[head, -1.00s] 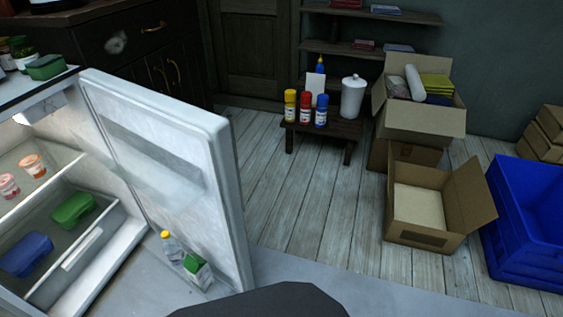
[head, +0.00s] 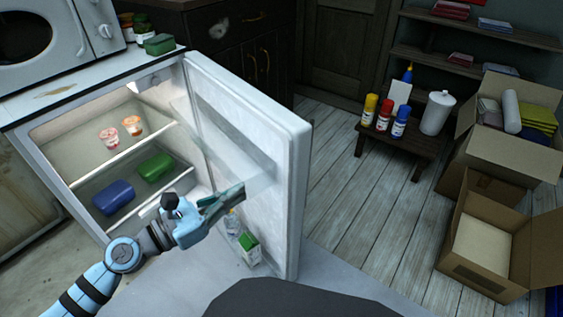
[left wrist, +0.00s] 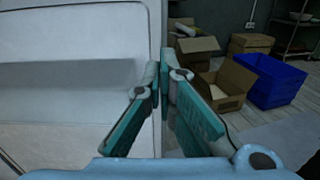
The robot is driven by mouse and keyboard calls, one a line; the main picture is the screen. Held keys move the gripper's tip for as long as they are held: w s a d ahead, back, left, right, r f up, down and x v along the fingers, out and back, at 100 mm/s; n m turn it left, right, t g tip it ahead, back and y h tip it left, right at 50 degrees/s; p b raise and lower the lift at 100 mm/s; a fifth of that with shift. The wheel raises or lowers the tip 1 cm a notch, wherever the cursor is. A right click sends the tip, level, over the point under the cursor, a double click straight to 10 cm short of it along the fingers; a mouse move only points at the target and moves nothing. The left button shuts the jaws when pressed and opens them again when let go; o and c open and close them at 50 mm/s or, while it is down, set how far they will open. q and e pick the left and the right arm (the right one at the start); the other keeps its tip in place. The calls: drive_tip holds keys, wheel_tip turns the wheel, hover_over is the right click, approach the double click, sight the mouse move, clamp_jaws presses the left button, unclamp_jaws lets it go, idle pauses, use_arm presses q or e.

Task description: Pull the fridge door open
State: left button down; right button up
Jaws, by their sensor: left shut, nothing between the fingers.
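The white fridge door (head: 292,180) stands wide open to the right of the lit fridge body (head: 150,80), its inner face and shelves towards me. My left gripper (head: 240,190) is in front of the door's inner side, shut and empty. In the left wrist view, the fingertips of my left gripper (left wrist: 163,66) are beside the free edge of the white door (left wrist: 75,85). I cannot tell whether they touch it. The door's outer face and any handle are hidden in the head view. My right gripper is not in view.
The fridge holds cups (head: 108,137) and a blue box (head: 113,197); a green-and-white carton (head: 250,248) is in the door. A microwave (head: 90,30) stands on top. A low table (head: 415,145) and open cardboard boxes (head: 490,235) stand right. Floor beside the door is clear.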

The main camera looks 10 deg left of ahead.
use_arm(q)
approach(291, 162)
drive_tip(key=b+x, duration=0.1)
drive_tip(key=x, duration=0.4)
drive_tip(key=shift+w+d, duration=0.3)
drive_tip(key=shift+w+d+b, duration=0.35)
drive_tip(key=shift+w, duration=0.1)
drive_tip(key=shift+r, duration=0.1)
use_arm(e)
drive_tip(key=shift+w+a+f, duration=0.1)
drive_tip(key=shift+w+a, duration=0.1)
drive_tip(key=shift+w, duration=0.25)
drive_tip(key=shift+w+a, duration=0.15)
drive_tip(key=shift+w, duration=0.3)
